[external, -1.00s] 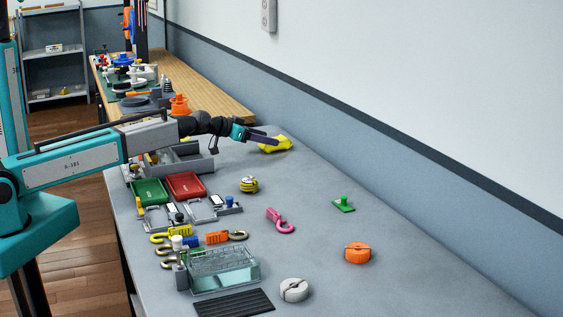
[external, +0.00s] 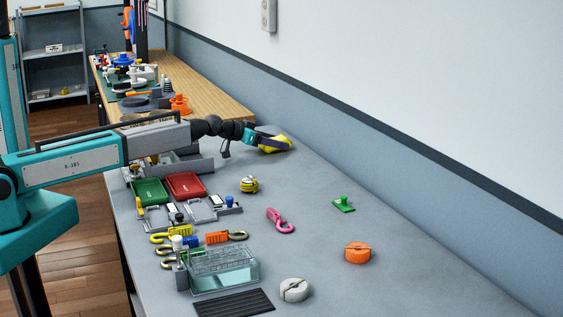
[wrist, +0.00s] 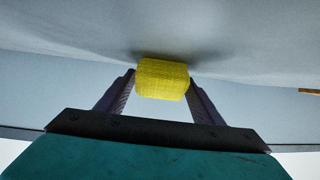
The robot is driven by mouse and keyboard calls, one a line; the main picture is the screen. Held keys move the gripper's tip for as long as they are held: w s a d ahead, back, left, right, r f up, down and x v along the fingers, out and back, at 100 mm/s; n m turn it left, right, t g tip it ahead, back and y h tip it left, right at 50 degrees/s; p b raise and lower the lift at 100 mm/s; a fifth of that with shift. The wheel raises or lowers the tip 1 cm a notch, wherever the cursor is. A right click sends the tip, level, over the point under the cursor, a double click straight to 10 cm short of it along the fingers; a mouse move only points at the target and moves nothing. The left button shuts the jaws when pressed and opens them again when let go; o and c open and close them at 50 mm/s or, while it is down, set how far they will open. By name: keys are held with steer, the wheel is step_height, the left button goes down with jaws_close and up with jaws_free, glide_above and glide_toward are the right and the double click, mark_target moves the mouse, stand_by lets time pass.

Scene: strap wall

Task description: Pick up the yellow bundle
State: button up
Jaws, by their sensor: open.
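The yellow bundle (external: 277,146) lies at the far end of the grey bench, near the wall. In the wrist view the yellow bundle (wrist: 162,78) sits between the tips of my gripper (wrist: 162,85), with one finger along each side. My gripper is open; whether either finger touches the bundle cannot be told. In the external view my gripper (external: 274,141) is at the bundle, and its near finger hides part of it.
Green (external: 150,191) and red (external: 186,185) trays, hooks and a clear box (external: 222,268) line the left side. The bench around the yellow bundle is mostly clear.

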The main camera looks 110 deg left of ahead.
mark_target(275, 138)
steer(key=shift+c, duration=0.2)
steer(key=c, duration=1.1)
steer(key=shift+r, duration=0.1)
steer(key=shift+r+b, duration=0.45)
steer(key=shift+r, duration=4.5)
